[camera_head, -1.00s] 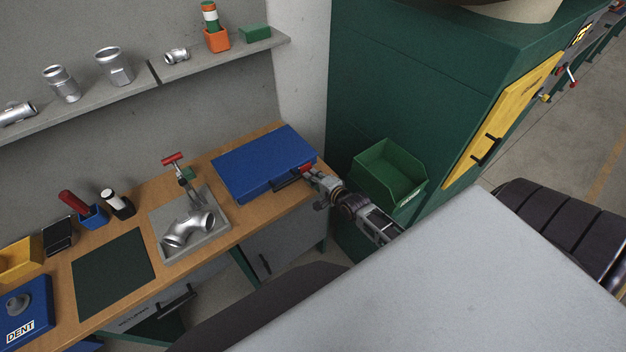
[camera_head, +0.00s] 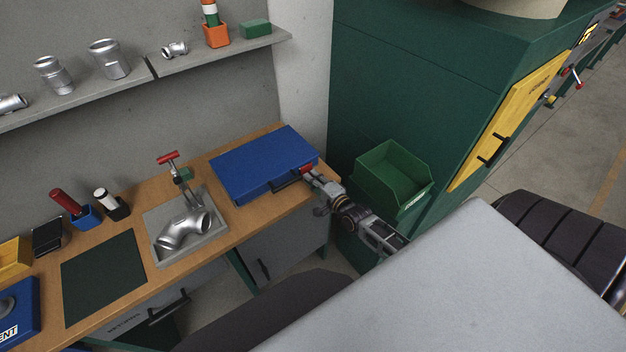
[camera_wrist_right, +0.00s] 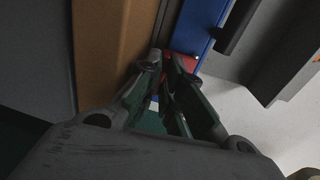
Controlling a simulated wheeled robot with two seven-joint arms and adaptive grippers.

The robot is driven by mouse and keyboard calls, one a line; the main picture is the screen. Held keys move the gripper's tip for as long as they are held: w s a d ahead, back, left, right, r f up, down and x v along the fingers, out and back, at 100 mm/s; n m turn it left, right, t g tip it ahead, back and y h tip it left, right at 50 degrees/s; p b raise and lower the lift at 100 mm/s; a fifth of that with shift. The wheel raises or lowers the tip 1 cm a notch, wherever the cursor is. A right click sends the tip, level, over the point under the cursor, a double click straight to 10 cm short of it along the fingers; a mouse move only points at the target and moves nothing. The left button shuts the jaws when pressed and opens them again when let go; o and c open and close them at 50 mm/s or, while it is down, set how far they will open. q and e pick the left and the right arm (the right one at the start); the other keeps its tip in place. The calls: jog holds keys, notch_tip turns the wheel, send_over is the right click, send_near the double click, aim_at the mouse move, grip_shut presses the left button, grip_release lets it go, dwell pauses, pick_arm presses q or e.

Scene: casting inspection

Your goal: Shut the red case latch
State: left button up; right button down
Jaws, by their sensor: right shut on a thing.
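The blue case (camera_head: 262,160) lies closed on the right part of the wooden bench. Its red latch (camera_head: 307,169) is on the front side near the right corner, partly hidden by my right gripper (camera_head: 314,177). In the right wrist view the red latch (camera_wrist_right: 185,64) sits on the blue case (camera_wrist_right: 205,28), right at the fingertips of my right gripper (camera_wrist_right: 164,64). The fingers are close together and shut on the latch. Whether the latch lies flat against the case cannot be told. My left gripper is out of view.
A green bin (camera_head: 393,178) stands right of my right arm, beside the green machine (camera_head: 420,90). A grey fixture (camera_head: 208,243) with a metal pipe casting (camera_head: 186,231) and red-handled clamp stands left of the case. A dark mat (camera_head: 104,278) lies farther left.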

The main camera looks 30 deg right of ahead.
jog(key=shift+f, duration=0.1)
jog(key=c, duration=1.6)
grip_release()
jog(key=shift+s, duration=0.1)
jog(key=shift+f, duration=0.1)
jog(key=shift+s+r+g+p, duration=0.15)
jog(key=shift+r+g+p, duration=0.2)
jog(key=shift+g+p, duration=0.65)
jog(key=shift+s+r+g+p, duration=0.1)
jog(key=shift+r+g+p, duration=0.5)
jog(key=shift+p, duration=1.35)
jog(key=shift+s+r+g+p, duration=0.1)
jog(key=shift+r+g+p, duration=0.2)
jog(key=shift+g+p, duration=0.45)
jog(key=shift+r+g+p, duration=0.3)
jog(key=shift+g+p, duration=0.35)
jog(key=shift+p, duration=0.15)
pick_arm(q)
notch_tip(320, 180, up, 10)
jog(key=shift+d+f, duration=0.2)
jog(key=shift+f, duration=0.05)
pick_arm(e)
jog(key=shift+r+g, duration=0.15)
jog(key=shift+g, duration=0.15)
pick_arm(q)
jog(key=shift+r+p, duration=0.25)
jog(key=shift+p, duration=0.25)
pick_arm(e)
jog(key=shift+r+g, duration=0.2)
jog(key=shift+g, duration=0.3)
